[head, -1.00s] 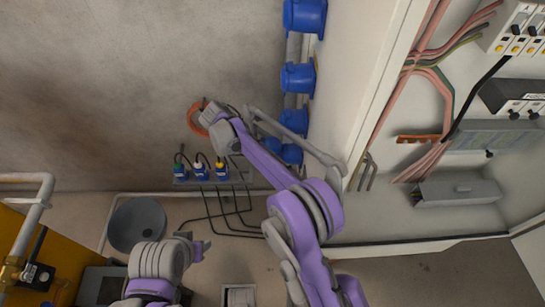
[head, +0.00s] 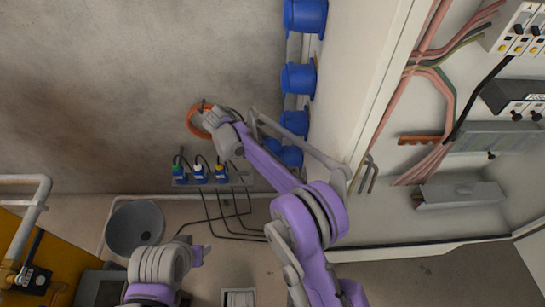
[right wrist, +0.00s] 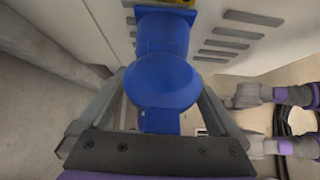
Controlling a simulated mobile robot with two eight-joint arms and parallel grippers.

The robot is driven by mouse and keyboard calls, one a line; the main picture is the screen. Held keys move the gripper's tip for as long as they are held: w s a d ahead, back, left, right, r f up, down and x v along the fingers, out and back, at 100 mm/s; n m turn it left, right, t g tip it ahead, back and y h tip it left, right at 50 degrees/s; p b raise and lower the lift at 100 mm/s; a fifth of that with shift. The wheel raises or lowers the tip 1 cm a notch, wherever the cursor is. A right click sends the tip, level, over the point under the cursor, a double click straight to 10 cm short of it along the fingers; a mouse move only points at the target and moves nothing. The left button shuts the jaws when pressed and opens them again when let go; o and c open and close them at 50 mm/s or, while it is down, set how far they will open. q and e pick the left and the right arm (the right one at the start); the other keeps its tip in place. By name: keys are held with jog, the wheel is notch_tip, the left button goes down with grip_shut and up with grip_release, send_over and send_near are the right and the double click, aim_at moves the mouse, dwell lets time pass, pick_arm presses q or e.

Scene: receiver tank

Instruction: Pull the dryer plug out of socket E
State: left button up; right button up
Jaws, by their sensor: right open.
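Several blue sockets or plugs run down the cabinet's side in the head view, among them an upper one (head: 298,78) and a lower one (head: 294,122). I cannot read their letters or tell which one is E. My right gripper (head: 258,122) is close to the lower ones, partly hidden by its arm. In the right wrist view its fingers (right wrist: 165,84) stand open on both sides of a blue round-capped body (right wrist: 165,80); I cannot tell whether they touch it. My left gripper (head: 198,250) is low in the head view, away from the sockets; its jaw opening is unclear.
An orange coil (head: 194,122) hangs on the wall. Small coloured plugs on a strip (head: 200,173) have black cables below. A grey bowl (head: 135,228) is at lower left. The open cabinet (head: 470,225) with wiring is at right.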

dwell(0.7)
grip_shut()
dwell(0.3)
jog(key=shift+a, duration=0.15)
jog(key=shift+a, duration=2.85)
jog(key=c, duration=0.7)
grip_release()
grip_shut()
